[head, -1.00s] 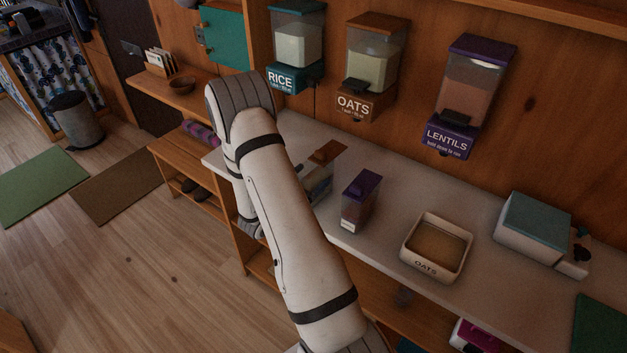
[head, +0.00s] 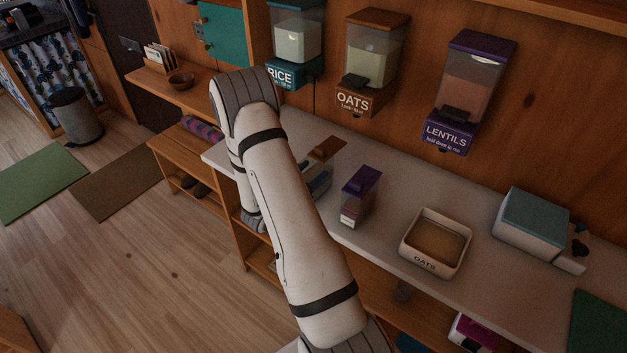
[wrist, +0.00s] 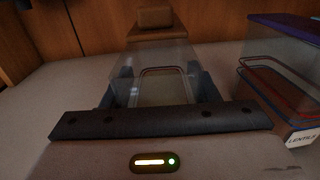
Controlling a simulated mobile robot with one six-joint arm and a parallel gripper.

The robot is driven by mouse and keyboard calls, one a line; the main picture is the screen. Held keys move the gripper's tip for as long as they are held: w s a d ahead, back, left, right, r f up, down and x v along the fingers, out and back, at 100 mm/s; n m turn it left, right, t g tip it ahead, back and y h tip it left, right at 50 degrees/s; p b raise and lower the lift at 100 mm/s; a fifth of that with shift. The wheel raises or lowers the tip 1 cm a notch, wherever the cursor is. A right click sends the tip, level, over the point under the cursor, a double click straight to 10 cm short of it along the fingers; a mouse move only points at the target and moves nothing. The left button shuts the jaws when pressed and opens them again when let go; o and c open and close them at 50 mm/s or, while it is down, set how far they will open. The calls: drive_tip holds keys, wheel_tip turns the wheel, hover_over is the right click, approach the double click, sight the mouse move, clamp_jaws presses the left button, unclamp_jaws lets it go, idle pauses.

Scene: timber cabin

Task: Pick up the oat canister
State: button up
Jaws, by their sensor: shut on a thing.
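The oat canister, with a brown lid (head: 327,148) and a clear body, is on the counter side behind my arm in the head view. In the wrist view the canister (wrist: 158,58) is straight ahead, with its lid at the top. My gripper (wrist: 160,88) has one dark finger on each side of the clear body and is shut on it. In the head view my gripper (head: 318,180) is partly hidden by my arm. I cannot tell whether the canister's base touches the counter.
A purple-lidded lentils canister (head: 360,197) stands close on the right, also in the wrist view (wrist: 285,75). A white OATS tray (head: 405,250) and a teal-topped box (head: 533,220) are farther right on the counter (head: 390,190). Rice, oats and lentils dispensers (head: 470,85) hang above.

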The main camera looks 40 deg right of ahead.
drive_tip(key=shift+c, duration=0.6)
drive_tip(key=shift+r, duration=0.1)
wheel_tip(320, 180, up, 10)
drive_tip(key=b, duration=0.1)
drive_tip(key=shift+b, duration=0.4)
drive_tip(key=shift+w+a, duration=0.1)
drive_tip(key=shift+a, duration=0.05)
